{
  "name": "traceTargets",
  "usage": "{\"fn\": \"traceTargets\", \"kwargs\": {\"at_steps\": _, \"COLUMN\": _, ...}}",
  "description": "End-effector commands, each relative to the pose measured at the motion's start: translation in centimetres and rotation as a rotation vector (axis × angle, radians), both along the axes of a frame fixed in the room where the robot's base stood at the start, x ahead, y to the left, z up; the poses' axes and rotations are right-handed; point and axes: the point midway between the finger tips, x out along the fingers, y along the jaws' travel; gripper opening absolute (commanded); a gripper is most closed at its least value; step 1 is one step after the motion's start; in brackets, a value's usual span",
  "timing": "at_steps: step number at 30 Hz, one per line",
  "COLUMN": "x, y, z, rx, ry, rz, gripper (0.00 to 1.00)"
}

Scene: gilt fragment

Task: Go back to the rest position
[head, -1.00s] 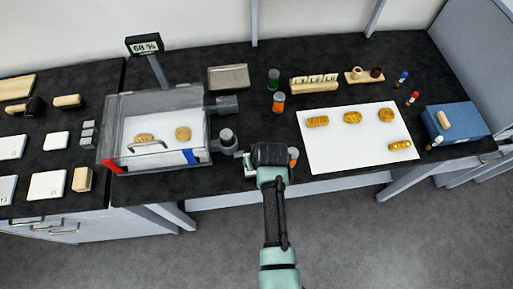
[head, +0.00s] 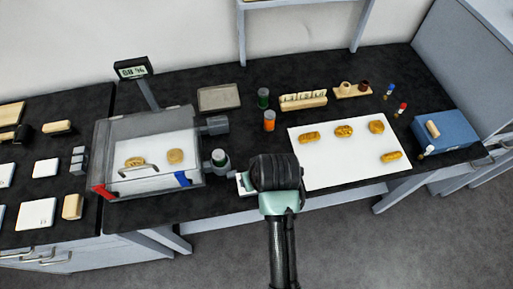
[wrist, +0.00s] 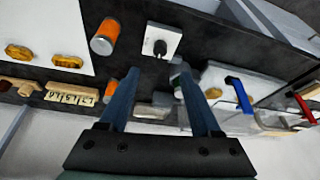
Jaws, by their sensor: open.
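My gripper (head: 275,172) is over the front edge of the black bench, between the clear chamber and the white sheet. In the wrist view my gripper (wrist: 160,73) has its two blue fingers spread apart with nothing held between them. Beyond them lie a white square plate with a dark knob (wrist: 157,42) and an orange vial (wrist: 104,38). In the head view my gripper hides part of the bench there, and only a bit of the white plate (head: 246,184) shows.
A clear chamber (head: 110,150) holding two tan pieces stands at left. Several golden fragments (head: 344,131) lie on a white sheet (head: 330,165) at right. A green vial (head: 263,98) and an orange vial (head: 269,121) stand behind my gripper. A blue box (head: 446,132) is at far right.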

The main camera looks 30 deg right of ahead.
Motion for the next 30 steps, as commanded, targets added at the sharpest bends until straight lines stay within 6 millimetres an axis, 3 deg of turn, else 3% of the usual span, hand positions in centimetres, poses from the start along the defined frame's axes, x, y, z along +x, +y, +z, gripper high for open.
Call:
{"fn": "traceTargets", "kwargs": {"at_steps": 6, "x": -0.5, "y": 0.0, "z": 1.0, "rx": 0.000, "ry": 0.001, "rz": -0.001, "gripper": 0.65}}
{"fn": "traceTargets", "kwargs": {"at_steps": 23, "x": -0.5, "y": 0.1, "z": 1.1, "rx": 0.000, "ry": 0.001, "rz": 0.000, "gripper": 0.65}}
{"fn": "traceTargets", "kwargs": {"at_steps": 26, "x": 0.9, "y": 0.0, "z": 2.4, "rx": -0.019, "ry": -0.051, "rz": 0.001, "gripper": 0.65}}
{"fn": "traceTargets", "kwargs": {"at_steps": 29, "x": 4.0, "y": 0.1, "z": 6.1, "rx": -0.063, "ry": -0.179, "rz": 0.005, "gripper": 0.65}}
{"fn": "traceTargets", "kwargs": {"at_steps": 30, "x": 5.6, "y": 0.2, "z": 8.2, "rx": -0.085, "ry": -0.251, "rz": 0.006, "gripper": 0.65}}
